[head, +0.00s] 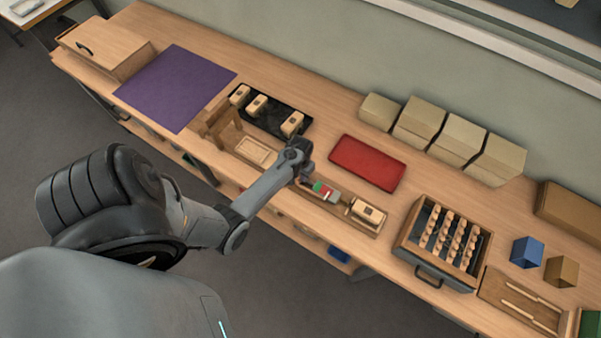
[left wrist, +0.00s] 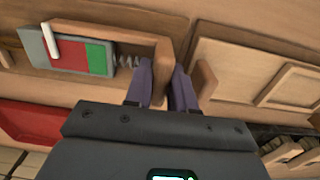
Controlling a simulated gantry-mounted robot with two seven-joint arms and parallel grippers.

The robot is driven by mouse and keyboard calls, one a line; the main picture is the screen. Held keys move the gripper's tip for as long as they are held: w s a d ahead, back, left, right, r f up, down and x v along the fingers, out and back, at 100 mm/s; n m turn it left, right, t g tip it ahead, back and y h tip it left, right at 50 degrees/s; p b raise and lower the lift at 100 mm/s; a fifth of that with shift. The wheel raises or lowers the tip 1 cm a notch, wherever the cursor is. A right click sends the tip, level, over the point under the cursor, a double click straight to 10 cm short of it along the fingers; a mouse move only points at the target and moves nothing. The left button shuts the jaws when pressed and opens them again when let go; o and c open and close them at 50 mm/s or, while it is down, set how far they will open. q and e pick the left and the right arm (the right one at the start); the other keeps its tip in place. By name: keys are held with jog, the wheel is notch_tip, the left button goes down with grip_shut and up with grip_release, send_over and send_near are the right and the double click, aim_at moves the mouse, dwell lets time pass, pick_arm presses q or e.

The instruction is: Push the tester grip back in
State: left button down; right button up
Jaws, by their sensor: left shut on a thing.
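The tester has a gauge (head: 326,190) with red and green fields and a pale pointer, set in a wooden base on the bench. In the left wrist view the gauge (left wrist: 82,55) is at the upper left, with its white pointer at the grey and red end. A small coil spring (left wrist: 128,61) lies between the gauge and the wooden tester grip (left wrist: 166,58). My left gripper (head: 303,180) is at the tester's left end. In the wrist view its purple fingers (left wrist: 161,82) are shut around the grip, which partly hides between them. My right gripper is out of view.
A pale block (head: 368,212) sits at the base's right end. A red mat (head: 367,163) lies behind the tester. A black tray (head: 270,122) with brush blocks stands behind left. A crate of handles (head: 402,243) is to the right. The purple mat (head: 175,88) is clear.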

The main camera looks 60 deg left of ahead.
pick_arm(q)
jog(key=d, duration=0.1)
jog(key=w+d+p, duration=0.1)
jog(key=d, duration=0.1)
jog(key=w+d+p, duration=0.1)
jog(key=shift+w+d, duration=0.2)
jog(key=shift+w, duration=0.05)
jog(key=c, duration=1)
grip_release()
jog(key=shift+c, duration=0.2)
jog(key=shift+r, duration=0.65)
notch_tip(320, 180, up, 9)
jog(key=p, duration=0.1)
jog(key=shift+r, duration=0.2)
